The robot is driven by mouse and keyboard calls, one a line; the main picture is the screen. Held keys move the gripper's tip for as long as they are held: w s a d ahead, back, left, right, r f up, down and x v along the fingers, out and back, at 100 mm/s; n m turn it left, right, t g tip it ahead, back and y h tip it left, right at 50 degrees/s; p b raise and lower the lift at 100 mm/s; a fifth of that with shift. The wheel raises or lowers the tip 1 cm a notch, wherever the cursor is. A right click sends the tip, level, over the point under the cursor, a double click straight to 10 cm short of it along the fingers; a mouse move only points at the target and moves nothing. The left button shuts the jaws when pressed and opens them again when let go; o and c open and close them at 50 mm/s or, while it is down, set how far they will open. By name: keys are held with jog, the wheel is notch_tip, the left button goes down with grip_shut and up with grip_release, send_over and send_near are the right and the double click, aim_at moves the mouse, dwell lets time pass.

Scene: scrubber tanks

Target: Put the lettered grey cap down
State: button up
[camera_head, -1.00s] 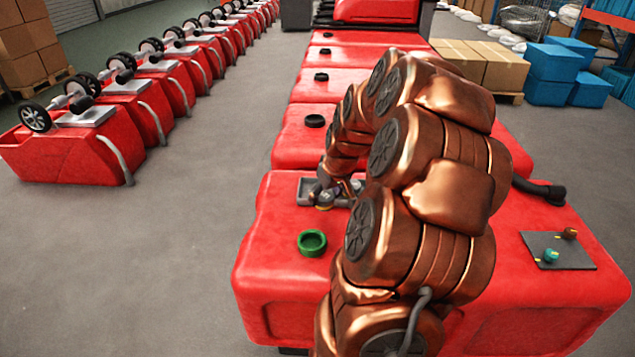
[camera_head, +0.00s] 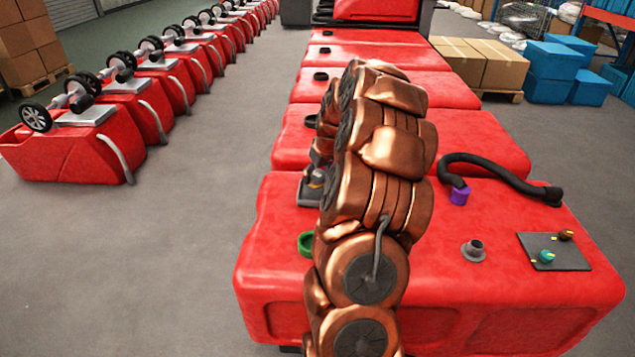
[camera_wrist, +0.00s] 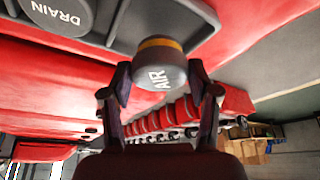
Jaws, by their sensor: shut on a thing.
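The lettered grey cap (camera_wrist: 158,78) shows in the wrist view, with "AIR" on its face and a yellow band round it. My gripper (camera_wrist: 160,88) is shut on it, one finger on each side. The cap is by the rim of a dark grey tray (camera_wrist: 120,28); I cannot tell whether they touch. A second grey cap marked "DRAIN" (camera_wrist: 58,16) sits in the tray. In the head view the tray (camera_head: 306,196) is at the left of the near red tank, partly hidden by my arm, as is the gripper's end.
On the near red tank (camera_head: 480,205) are a green ring (camera_head: 306,243), a grey flanged spout (camera_head: 473,251), a black hose (camera_head: 500,168) with a purple end (camera_head: 460,196), and a dark panel (camera_head: 570,252) with two knobs. More red tanks stand behind.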

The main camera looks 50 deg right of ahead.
aim_at(317, 183)
jog(key=shift+w+d, duration=0.1)
jog(key=shift+w, duration=0.1)
jog(key=shift+f+p, duration=0.45)
jog(key=shift+f, duration=1.35)
jog(key=shift+f, duration=0.15)
jog(key=o, duration=0.9)
